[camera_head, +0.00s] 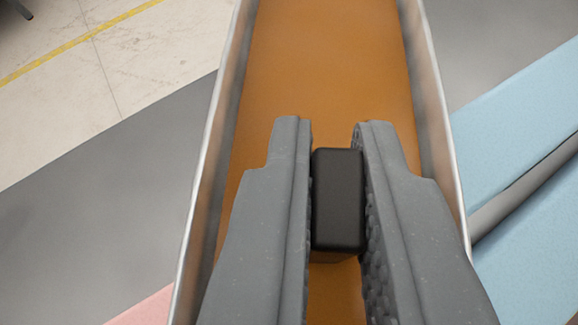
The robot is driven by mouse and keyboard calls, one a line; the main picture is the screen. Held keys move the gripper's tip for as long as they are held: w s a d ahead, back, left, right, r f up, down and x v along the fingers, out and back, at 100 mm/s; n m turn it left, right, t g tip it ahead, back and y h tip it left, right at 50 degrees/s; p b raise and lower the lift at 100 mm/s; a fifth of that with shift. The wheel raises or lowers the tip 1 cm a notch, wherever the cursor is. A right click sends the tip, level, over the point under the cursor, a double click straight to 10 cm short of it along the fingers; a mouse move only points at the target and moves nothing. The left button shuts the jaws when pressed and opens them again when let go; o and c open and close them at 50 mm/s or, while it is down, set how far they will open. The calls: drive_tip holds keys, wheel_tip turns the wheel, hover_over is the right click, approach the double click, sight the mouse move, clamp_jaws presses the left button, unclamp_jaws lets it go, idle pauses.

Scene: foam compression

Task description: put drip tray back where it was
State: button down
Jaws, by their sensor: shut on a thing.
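The drip tray (330,60) is long, with an orange-brown floor and raised metal-coloured side walls. It runs up the middle of the camera_head view, and its far and near ends are out of frame. My gripper (335,145) is over the tray, its two grey fingers shut on a black rounded block (338,200). The block looks like a handle of the tray, but its join to the tray is hidden.
A grey surface (110,190) lies below the tray. Light blue pieces (530,110) with a grey gap between them are at the right. A pink patch (145,308) shows at lower left. Pale floor with a yellow line (75,42) is at upper left.

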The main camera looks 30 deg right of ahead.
sight(244, 40)
drive_tip(key=shift+m+g+h, duration=0.5)
drive_tip(key=shift+m+h, duration=0.2)
drive_tip(key=shift+m, duration=0.2)
drive_tip(key=s+f, duration=0.1)
drive_tip(key=a+f+b, duration=0.1)
drive_tip(key=s+a+f+b, duration=0.1)
drive_tip(key=f, duration=0.1)
drive_tip(key=shift+s, duration=0.3)
drive_tip(key=w+d, duration=0.2)
drive_tip(key=w, duration=0.2)
drive_tip(key=w+d+f, duration=0.1)
drive_tip(key=w+d, duration=0.1)
drive_tip(key=w, duration=0.3)
drive_tip(key=w+d, duration=0.1)
drive_tip(key=w, duration=0.4)
drive_tip(key=shift+w+d+f, duration=0.1)
drive_tip(key=shift+d+f, duration=0.05)
drive_tip(key=shift+d, duration=0.25)
drive_tip(key=shift+w+d+f, duration=0.1)
drive_tip(key=shift+w, duration=0.1)
wheel_tip(244, 40, down, 3)
drive_tip(key=shift+f, duration=0.15)
drive_tip(key=shift+f+b, duration=0.45)
drive_tip(key=shift+b, duration=0.3)
drive_tip(key=c, duration=1.5)
unclamp_jaws()
drive_tip(key=shift+r+p, duration=0.2)
drive_tip(key=shift+p, duration=0.15)
